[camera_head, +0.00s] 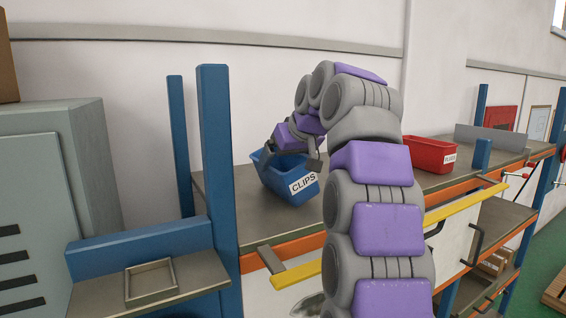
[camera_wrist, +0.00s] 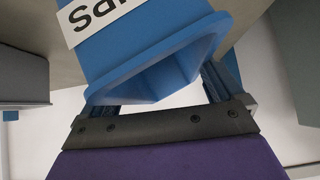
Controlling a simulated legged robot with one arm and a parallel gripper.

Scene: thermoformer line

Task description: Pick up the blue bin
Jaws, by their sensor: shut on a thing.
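The blue bin (camera_head: 288,180) has a white label reading "CLIPS" and is at the left part of the shelf (camera_head: 250,220), tilted in the body camera view. My gripper (camera_head: 291,157) reaches down to it from above and is shut on its rim. In the wrist view the blue bin (camera_wrist: 150,50) fills the top middle, with part of its label showing. My gripper (camera_wrist: 165,95) has a finger on each side of the bin. Whether the bin's base touches the shelf is hard to tell.
A red bin (camera_head: 430,154) with a white label stands on the shelf to the right, behind my arm. A blue post (camera_head: 216,150) rises at the left of the shelf. A yellow bar (camera_head: 465,206) runs along the front. A grey cabinet (camera_head: 60,170) stands far left.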

